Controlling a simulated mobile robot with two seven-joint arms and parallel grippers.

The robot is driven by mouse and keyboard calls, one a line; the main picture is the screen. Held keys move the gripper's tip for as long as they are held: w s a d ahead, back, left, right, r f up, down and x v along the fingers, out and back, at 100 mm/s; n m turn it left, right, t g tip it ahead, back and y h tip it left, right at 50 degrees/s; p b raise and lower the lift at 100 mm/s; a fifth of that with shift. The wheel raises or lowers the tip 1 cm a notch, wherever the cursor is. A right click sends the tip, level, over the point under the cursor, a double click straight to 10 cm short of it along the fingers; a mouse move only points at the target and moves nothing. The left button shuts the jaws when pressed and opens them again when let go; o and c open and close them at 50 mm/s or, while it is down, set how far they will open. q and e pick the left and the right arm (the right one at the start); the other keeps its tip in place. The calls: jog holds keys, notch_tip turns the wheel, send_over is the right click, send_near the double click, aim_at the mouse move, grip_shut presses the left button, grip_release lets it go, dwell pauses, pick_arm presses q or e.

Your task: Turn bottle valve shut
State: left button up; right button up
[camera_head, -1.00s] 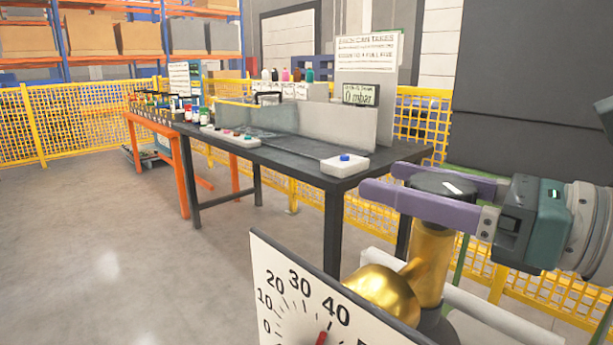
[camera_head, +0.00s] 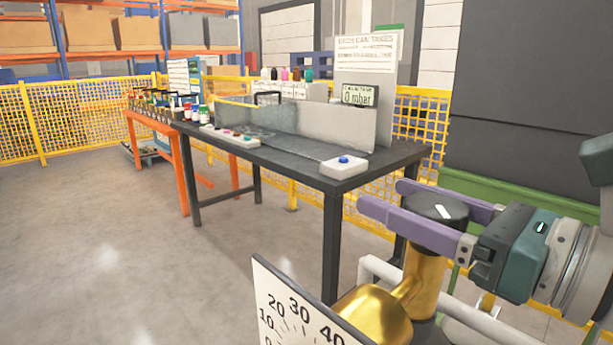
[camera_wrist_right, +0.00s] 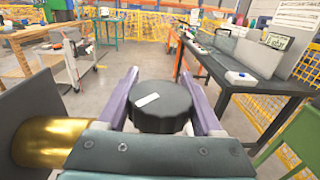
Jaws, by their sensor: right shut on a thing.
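The bottle valve has a round black knob (camera_head: 434,208) with a white mark on its top. It sits on a brass valve body (camera_head: 424,278) at the lower right of the head view. My right gripper (camera_head: 428,210) has its two purple fingers on either side of the knob and is shut on it. In the right wrist view the knob (camera_wrist_right: 160,108) lies between the fingers, its white mark tilted. A white dial gauge (camera_head: 296,318) with black numbers stands in front, cut off by the bottom edge. My left gripper is not in view.
A dark workbench (camera_head: 290,160) stands behind the valve, with a white box with a blue button (camera_head: 344,166) and a small display reading 0 mbar (camera_head: 360,95). Yellow mesh fencing (camera_head: 85,120) runs behind. A white pipe (camera_head: 380,268) passes near the valve. The floor at left is clear.

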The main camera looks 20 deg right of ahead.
jog(key=m+h+p, duration=0.1)
jog(key=m+h, duration=0.1)
jog(key=h, duration=0.1)
jog(key=t+h+p, duration=0.1)
jog(key=shift+d+r+m+p, duration=0.25)
jog(key=shift+d+m+p, duration=0.05)
jog(key=shift+m+p, duration=0.1)
jog(key=shift+w+d+m+h, duration=0.15)
jog(key=shift+m+h, duration=0.25)
jog(key=shift+h, duration=0.4)
jog(key=m+h, duration=0.1)
jog(key=h, duration=0.1)
jog(key=m+h+p, duration=0.1)
jog(key=shift+d+f+h, duration=0.2)
jog(key=shift+d+h, duration=0.1)
jog(key=shift+h, duration=0.1)
jog(key=shift+d+m+g+h, duration=0.15)
jog(key=shift+m+g+h, duration=0.1)
jog(key=shift+m+h, duration=0.45)
jog(key=shift+d+m+g+h, duration=0.15)
jog(key=shift+m+g+h, duration=0.1)
jog(key=shift+m+h, duration=0.4)
jog(key=shift+s+h, duration=0.2)
jog(key=shift+h, duration=0.25)
jog(key=shift+d+m+g+h, duration=0.1)
jog(key=shift+m+g+h, duration=0.15)
jog(key=shift+g+h, duration=0.05)
jog(key=o, duration=1.4)
jog(key=shift+c, duration=0.2)
